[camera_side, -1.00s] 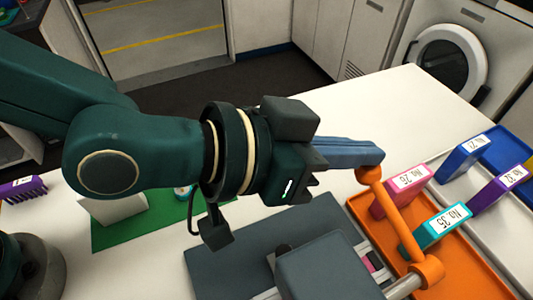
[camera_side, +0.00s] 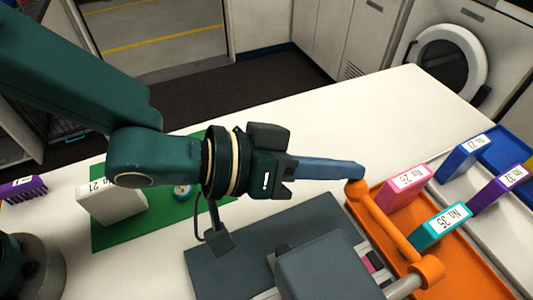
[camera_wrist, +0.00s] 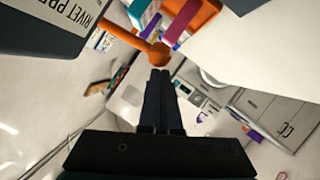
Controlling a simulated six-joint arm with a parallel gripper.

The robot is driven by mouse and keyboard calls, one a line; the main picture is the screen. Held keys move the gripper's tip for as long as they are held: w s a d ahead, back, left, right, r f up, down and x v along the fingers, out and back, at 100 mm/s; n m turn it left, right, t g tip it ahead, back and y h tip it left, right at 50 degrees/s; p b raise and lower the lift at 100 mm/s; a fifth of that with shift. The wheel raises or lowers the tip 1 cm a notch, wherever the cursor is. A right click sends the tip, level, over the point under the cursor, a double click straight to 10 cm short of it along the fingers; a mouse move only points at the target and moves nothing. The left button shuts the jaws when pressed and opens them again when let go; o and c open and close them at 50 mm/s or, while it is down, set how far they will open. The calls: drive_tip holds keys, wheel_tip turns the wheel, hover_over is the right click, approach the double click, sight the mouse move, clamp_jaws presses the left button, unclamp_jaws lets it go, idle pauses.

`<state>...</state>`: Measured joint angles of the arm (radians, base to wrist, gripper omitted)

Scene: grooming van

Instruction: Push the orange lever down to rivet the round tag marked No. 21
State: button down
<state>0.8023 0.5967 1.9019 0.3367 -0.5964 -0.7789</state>
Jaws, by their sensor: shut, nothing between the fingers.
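The orange lever (camera_side: 393,222) rises at a slant from its pivot on the right side of the grey rivet press (camera_side: 335,268). My gripper (camera_side: 360,171) is shut and empty, with its blue-grey fingertips at the lever's knob end, seemingly touching it from above. In the wrist view the lever's knob (camera_wrist: 158,52) is right in front of the shut fingertips (camera_wrist: 159,76). The press (camera_wrist: 60,22) also shows there, with part of its label. I cannot make out a round tag in the press; its body hides the working area.
A white box marked 21 (camera_side: 112,205) and a small round item (camera_side: 183,192) are on the green mat (camera_side: 120,233). An orange tray (camera_side: 465,275) holds pink (camera_side: 405,187) and teal (camera_side: 440,228) boxes right of the lever. Blue and purple boxes stand farther right. The table behind is clear.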

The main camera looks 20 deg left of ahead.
drive_tip(key=shift+s+f, duration=0.1)
drive_tip(key=shift+f, duration=1.2)
drive_tip(key=shift+s, duration=0.1)
idle(0.4)
wheel_tip(320, 180, up, 4)
drive_tip(key=w+a, duration=0.1)
drive_tip(key=w, duration=0.2)
drive_tip(key=v, duration=1)
drive_tip(key=shift+s+r, duration=0.1)
